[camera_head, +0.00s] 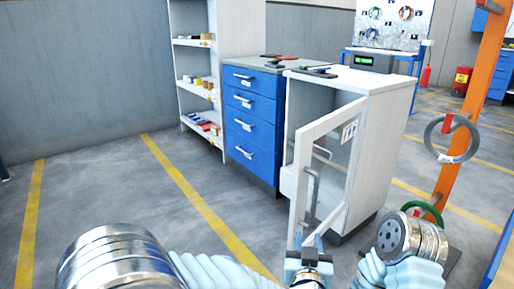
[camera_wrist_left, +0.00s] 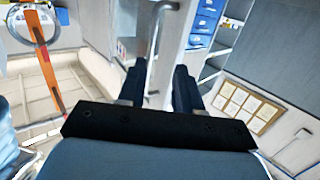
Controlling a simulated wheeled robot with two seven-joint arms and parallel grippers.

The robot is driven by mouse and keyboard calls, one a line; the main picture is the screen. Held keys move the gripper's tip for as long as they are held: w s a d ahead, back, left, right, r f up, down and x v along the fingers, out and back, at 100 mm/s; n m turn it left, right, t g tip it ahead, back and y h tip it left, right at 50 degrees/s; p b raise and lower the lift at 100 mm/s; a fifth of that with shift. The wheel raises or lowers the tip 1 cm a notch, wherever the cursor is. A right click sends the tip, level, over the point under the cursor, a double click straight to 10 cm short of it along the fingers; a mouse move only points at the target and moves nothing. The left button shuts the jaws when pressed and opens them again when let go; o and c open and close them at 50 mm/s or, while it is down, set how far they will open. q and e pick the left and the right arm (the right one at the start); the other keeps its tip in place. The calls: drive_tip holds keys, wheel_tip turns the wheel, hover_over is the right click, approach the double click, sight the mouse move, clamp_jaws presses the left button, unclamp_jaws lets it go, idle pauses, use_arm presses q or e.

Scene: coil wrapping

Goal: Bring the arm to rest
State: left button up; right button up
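My left gripper (camera_head: 308,250) is at the bottom middle of the head view, just below the lower end of the white cabinet's door (camera_head: 325,170). The door is ajar and has a glass pane and a grey bar handle (camera_head: 312,195). In the left wrist view my left gripper (camera_wrist_left: 158,80) has its two dark fingers apart. The door's bar handle (camera_wrist_left: 158,40) shows between them, with a clear gap on each side; I cannot tell how deep it sits between the fingers. My right arm's silver joint shows at lower right, but its gripper is out of sight.
A blue drawer unit (camera_head: 252,120) and a white shelf rack (camera_head: 197,85) stand left of the cabinet (camera_head: 372,130). An orange post (camera_head: 474,110) at right carries a grey coil (camera_head: 433,140); a green coil (camera_head: 433,209) is lower. The floor at left is clear.

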use_arm(q)
drive_tip(key=w+a+f+n+g+y+p, duration=0.15)
drive_tip(key=a+f+g+p, duration=0.55)
drive_tip(key=a+f, duration=1.2)
drive_tip(key=s+a+f+n+g+p, duration=0.1)
drive_tip(key=s+a+f+g, duration=0.2)
drive_tip(key=s, duration=0.2)
drive_tip(key=s+a+f+n+g+h, duration=0.1)
drive_tip(key=s+a+f+g, duration=0.1)
drive_tip(key=s, duration=0.4)
drive_tip(key=s+a+f+n+g+p, duration=0.1)
drive_tip(key=s+a+f+g, duration=0.2)
drive_tip(key=s, duration=0.3)
drive_tip(key=shift+a+f+g+p, duration=0.3)
drive_tip(key=shift+a+f, duration=0.1)
drive_tip(key=shift+f, duration=0.1)
drive_tip(key=shift+o, duration=0.3)
